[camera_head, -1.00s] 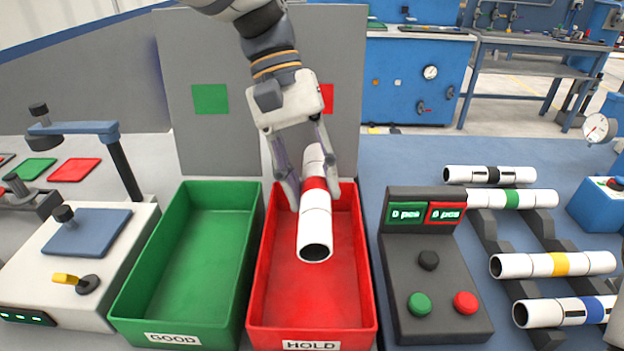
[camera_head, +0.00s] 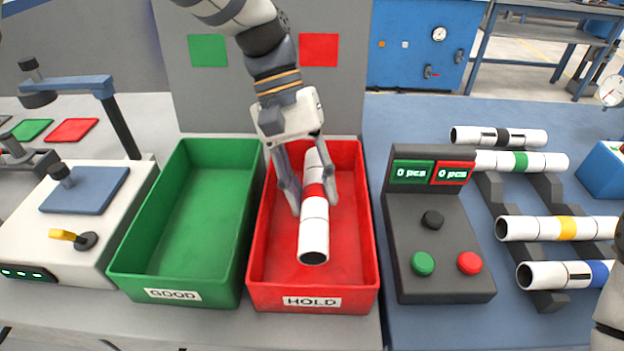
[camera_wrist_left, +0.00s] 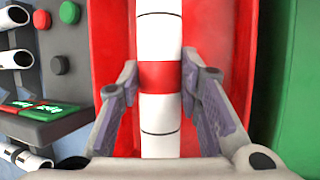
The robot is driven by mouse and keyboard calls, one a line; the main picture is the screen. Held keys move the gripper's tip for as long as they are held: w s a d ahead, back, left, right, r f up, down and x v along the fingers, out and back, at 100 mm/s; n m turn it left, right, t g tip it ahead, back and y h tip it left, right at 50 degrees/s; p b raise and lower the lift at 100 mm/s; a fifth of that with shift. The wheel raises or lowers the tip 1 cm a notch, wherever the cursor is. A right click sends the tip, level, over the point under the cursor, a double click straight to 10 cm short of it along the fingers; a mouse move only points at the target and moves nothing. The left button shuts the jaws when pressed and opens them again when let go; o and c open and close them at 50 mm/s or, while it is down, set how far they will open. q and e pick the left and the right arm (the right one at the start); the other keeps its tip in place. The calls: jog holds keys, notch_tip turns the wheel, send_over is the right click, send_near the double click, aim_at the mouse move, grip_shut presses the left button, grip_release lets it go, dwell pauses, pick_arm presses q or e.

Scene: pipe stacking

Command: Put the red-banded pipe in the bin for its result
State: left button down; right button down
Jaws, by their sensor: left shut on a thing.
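The red-banded pipe (camera_head: 314,232), white with thin dark lines, lies lengthwise inside the outline of the red HOLD bin (camera_head: 357,299). Its near end points toward the bin's front. My left gripper (camera_head: 314,203) reaches down from above and is shut on the pipe at its red band. In the left wrist view, the fingers (camera_wrist_left: 160,76) stand on both sides of the pipe (camera_wrist_left: 160,112), with the red bin behind it. I cannot tell whether the pipe touches the bin floor. The green GOOD bin (camera_head: 216,294) is empty. My right gripper is out of view.
A counter box (camera_head: 437,240) with buttons and two "0 pcs" displays stands right of the red bin. Beyond it, a rack holds pipes with black, green (camera_head: 520,161), yellow (camera_head: 565,229) and blue bands. A test fixture (camera_head: 75,225) stands left of the bins.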

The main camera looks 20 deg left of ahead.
pick_arm(q)
jog(key=shift+f, duration=0.1)
dwell(0.8)
jog(key=c, duration=1.1)
grip_release()
jog(key=v, duration=1.2)
